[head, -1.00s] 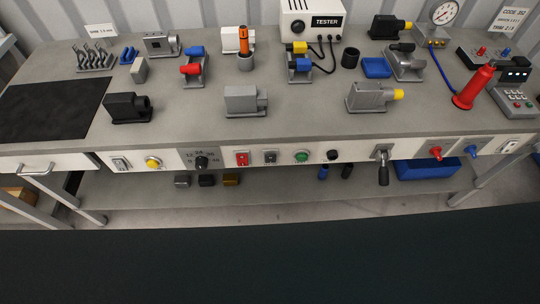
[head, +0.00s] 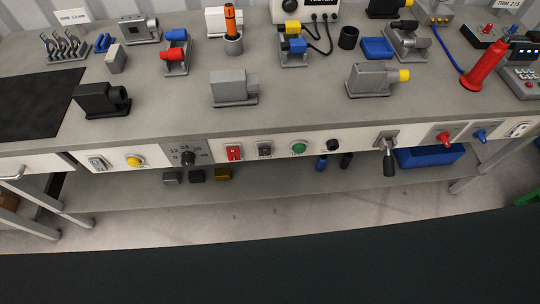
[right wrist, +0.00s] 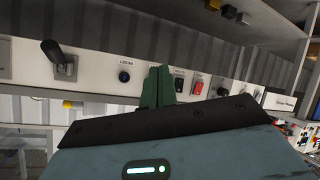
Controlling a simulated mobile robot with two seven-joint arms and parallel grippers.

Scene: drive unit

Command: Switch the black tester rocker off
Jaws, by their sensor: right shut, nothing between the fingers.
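The black rocker (head: 265,150) sits in a grey plate on the bench's front panel, between the red rocker (head: 234,152) and the green button (head: 299,147). Its on or off position is too small to tell. In the right wrist view the picture is turned over, and the black rocker (right wrist: 179,82) shows just right of my right gripper (right wrist: 158,72). The right gripper's green fingers are shut together and empty, pointing toward the panel. They cover the green button's place there. A gap to the panel cannot be judged. Neither gripper shows in the head view.
The white tester box (head: 304,10) is cut off at the top. A blue bin (head: 430,156) is on the lower shelf.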

